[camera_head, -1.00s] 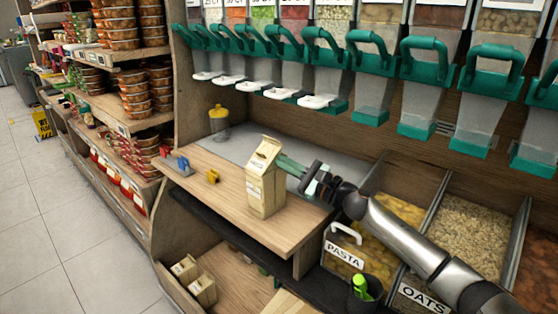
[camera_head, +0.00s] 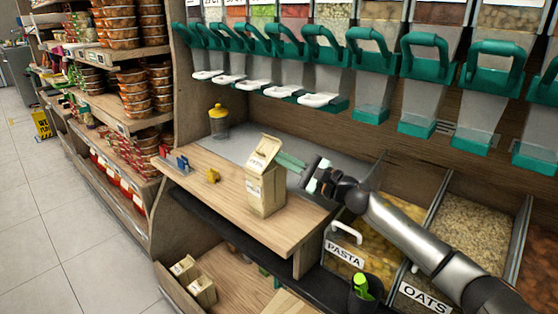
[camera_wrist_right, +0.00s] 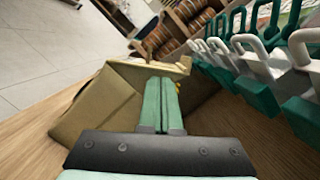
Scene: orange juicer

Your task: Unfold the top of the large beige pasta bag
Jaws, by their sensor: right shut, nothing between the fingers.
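The large beige pasta bag (camera_head: 264,185) stands upright on the wooden counter in the head view, with its top folded over. My right gripper (camera_head: 284,160) is beside the right side of the folded top. Its green fingers are closed together with nothing between them. In the right wrist view, the shut fingers (camera_wrist_right: 161,100) point at the bag (camera_wrist_right: 100,105) and overlap its top in the picture. I cannot tell whether they touch it. My left gripper is in neither current view.
A yellow-lidded jar (camera_head: 218,122) stands behind. Dispensers with green handles (camera_head: 375,50) hang above. Bins of pasta (camera_head: 385,220) and oats (camera_head: 465,225) lie right.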

